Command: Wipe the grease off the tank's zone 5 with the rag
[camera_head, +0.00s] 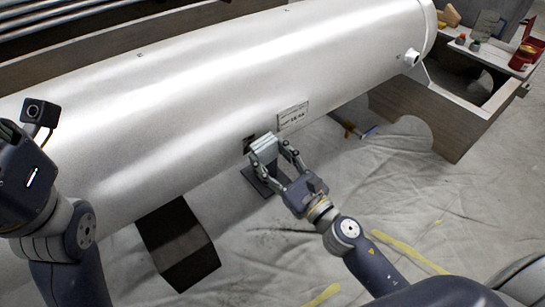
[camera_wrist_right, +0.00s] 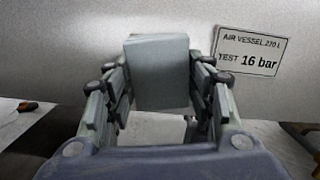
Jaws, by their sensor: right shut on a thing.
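The tank (camera_head: 200,75) is a long pale metal cylinder lying across the head view; it also fills the back of the right wrist view (camera_wrist_right: 60,40). My right gripper (camera_head: 264,150) is at the tank's lower front side, shut on a grey folded block, which I take to be the rag (camera_wrist_right: 160,72). The rag is at or very near the tank surface; I cannot tell if it touches. A small dark patch (camera_head: 248,144) shows just left of the rag; I cannot tell if it is grease. No zone 5 marking is readable. My left arm's wrist is at the left edge, its fingers out of view.
A plate (camera_head: 292,117) reading "AIR VESSEL 270 L, TEST 16 bar" is right of the gripper. A wooden cradle (camera_head: 440,112) supports the tank's right end. A side surface (camera_head: 490,50) holds a red can (camera_head: 522,57) and small items. Creased sheeting (camera_head: 290,235) covers the floor.

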